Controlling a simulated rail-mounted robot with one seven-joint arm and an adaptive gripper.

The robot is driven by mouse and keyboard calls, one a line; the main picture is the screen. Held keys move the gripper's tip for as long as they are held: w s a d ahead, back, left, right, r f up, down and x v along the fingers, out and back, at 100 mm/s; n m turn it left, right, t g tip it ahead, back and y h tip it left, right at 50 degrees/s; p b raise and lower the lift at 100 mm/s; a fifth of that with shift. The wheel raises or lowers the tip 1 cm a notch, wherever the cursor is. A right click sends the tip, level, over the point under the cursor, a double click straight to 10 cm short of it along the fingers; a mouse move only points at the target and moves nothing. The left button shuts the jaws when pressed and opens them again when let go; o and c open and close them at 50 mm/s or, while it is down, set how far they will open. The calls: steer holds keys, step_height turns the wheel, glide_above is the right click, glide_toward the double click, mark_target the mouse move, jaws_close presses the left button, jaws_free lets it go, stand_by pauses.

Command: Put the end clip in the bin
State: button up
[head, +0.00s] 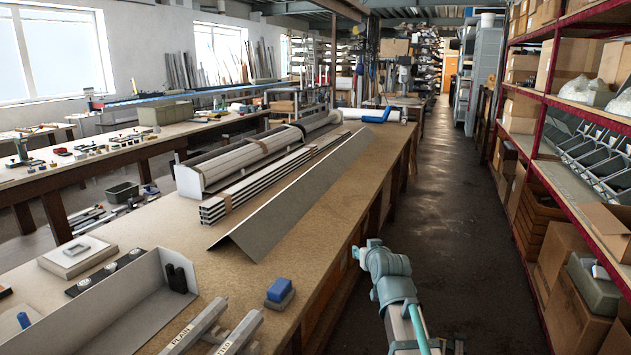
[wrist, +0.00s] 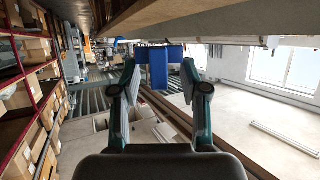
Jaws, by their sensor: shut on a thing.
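My gripper (wrist: 160,78) shows in the wrist view with its two fingers on either side of a blue piece (wrist: 158,66). It is shut on this piece, which looks like the end clip. The piece has a narrow middle and wider sides partly behind the fingertips. In the head view my arm rises at the bottom right, beside the bench's right edge; I cannot make out the fingers or the clip there. Several grey bins (head: 585,165) stand on the right shelf, and a dark tub (head: 122,193) sits low at the left. I cannot tell which is the task's bin.
The long bench (head: 235,262) carries an angled metal sheet (head: 290,195), bundled profiles (head: 215,207) and a blue block (head: 280,289) on a grey base. A metal trough (head: 110,310) lies front left. The aisle floor (head: 460,220) is clear between bench and red shelving (head: 540,180).

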steer(key=s+d+r+m+h+p, duration=0.1)
steer(key=s+d+r, duration=0.1)
steer(key=s+d, duration=0.15)
steer(key=s+f, duration=0.3)
steer(key=f, duration=1.2)
steer(key=w+a+r+n+y+b, duration=0.2)
steer(key=w+a+r+n+y, duration=0.15)
steer(key=w+a+r, duration=0.6)
steer(key=s+a+r+n+g+y, duration=0.2)
steer(key=a+r+n+g+y, duration=0.3)
steer(key=a+n+g+y, duration=0.3)
steer(key=shift+a+r+n+y+b, duration=0.4)
steer(key=shift+a+n, duration=0.25)
steer(key=shift+n, duration=0.3)
steer(key=shift+w+f, duration=0.1)
steer(key=shift+w, duration=0.05)
